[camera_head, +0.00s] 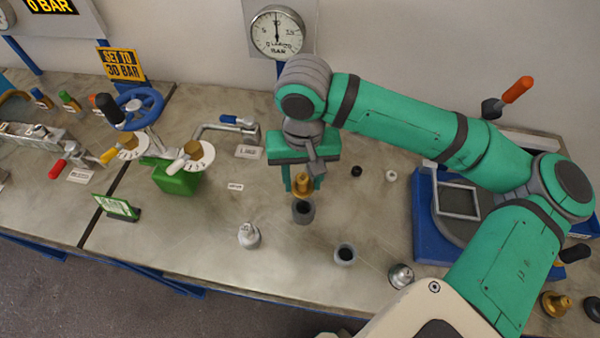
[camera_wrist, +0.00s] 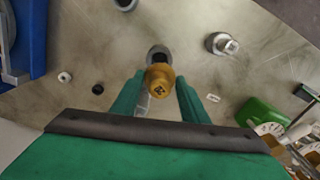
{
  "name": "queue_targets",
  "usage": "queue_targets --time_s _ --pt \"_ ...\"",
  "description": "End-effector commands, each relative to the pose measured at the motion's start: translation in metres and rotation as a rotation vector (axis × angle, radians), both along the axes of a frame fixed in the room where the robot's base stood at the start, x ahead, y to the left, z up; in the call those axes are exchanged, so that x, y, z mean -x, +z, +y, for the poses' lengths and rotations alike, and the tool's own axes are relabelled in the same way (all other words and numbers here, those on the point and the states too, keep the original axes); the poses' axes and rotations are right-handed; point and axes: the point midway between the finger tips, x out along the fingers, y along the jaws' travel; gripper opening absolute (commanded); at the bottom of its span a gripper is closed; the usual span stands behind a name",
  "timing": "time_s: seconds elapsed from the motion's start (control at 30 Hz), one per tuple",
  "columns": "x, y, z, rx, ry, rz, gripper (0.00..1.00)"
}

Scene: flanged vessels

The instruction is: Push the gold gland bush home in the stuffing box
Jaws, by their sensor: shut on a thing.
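The gold gland bush (camera_head: 303,184) is upright in my gripper (camera_head: 302,178), just above a dark grey open-topped cylinder, which looks like the stuffing box (camera_head: 303,212). In the wrist view the bush (camera_wrist: 160,80) sits between my two green fingers (camera_wrist: 160,92), with a mark on its top. It covers the near part of the stuffing box (camera_wrist: 158,53), whose dark far edge shows beyond it. I cannot tell whether the bush touches the box or has its lower end inside the mouth. My gripper is shut on the bush.
A second dark open cylinder (camera_head: 345,254) stands front right. A silver fitting (camera_head: 249,236) stands front left, another (camera_head: 401,275) farther right. Small black (camera_head: 356,171) and white (camera_head: 391,175) pieces lie behind.

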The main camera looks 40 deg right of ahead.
Motion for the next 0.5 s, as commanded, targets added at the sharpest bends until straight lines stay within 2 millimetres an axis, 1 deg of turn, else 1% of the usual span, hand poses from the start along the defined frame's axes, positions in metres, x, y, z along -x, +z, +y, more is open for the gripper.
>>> queue_targets --time_s 0.23,0.5 --pt "0.002 -0.002 0.004 -0.001 0.002 0.005 0.13" --pt "0.003 -0.025 0.003 -0.001 0.000 0.005 0.13"
